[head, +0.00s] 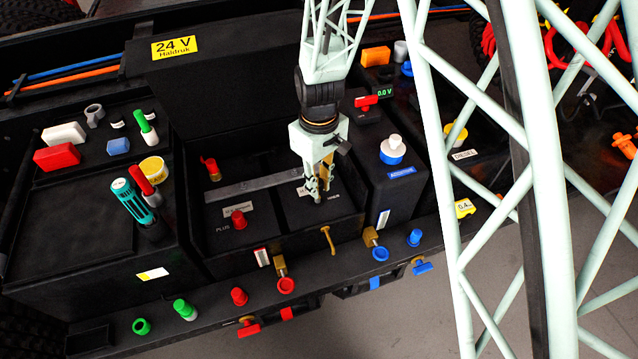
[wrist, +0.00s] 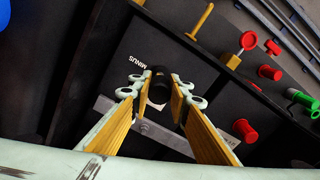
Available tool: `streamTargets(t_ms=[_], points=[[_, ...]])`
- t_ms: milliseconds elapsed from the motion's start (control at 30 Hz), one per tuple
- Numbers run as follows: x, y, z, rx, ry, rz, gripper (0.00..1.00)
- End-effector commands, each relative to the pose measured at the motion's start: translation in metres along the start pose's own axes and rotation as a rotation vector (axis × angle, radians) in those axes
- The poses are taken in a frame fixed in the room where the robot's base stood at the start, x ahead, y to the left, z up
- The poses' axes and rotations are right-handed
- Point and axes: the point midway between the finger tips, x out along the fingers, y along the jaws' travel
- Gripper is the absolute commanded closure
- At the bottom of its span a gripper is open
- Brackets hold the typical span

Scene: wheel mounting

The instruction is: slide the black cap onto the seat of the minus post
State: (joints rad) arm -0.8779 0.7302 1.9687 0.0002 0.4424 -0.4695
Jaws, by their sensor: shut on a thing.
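In the wrist view, the black cap (wrist: 161,77) sits between the fingertips of my gripper (wrist: 160,95), which is shut on it. It is dark against the black battery, so its outline is hard to make out. In the head view my gripper (head: 318,188) points down over the right-hand battery section, and the cap cannot be told apart there. The MINUS label (wrist: 137,55) lies beside the fingertips in the wrist view. The minus post is not clearly seen. I cannot tell whether the cap touches its seat.
A red cap (head: 238,219) stands on the plus side, left of my gripper. A grey bar (head: 255,187) crosses the battery top behind. A blue-and-white capped tank (head: 392,150) stands close on the right. Coloured valves and knobs line the front ledge (head: 215,309).

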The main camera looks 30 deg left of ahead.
Motion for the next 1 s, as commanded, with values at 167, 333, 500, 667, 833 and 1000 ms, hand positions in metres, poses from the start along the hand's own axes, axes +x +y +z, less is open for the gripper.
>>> streamTargets(t_ms=[167,333,500,667,833,1000], points=[[0.011,0.0,0.0,0.0,0.0,0.0,0.96],[0.016,0.0,0.0,0.0,0.0,0.0,0.96],[0.017,0.0,0.0,0.0,0.0,0.0,0.96],[0.017,0.0,0.0,0.0,0.0,0.0,0.96],[0.017,0.0,0.0,0.0,0.0,0.0,0.96],[0.017,0.0,0.0,0.0,0.0,0.0,0.96]])
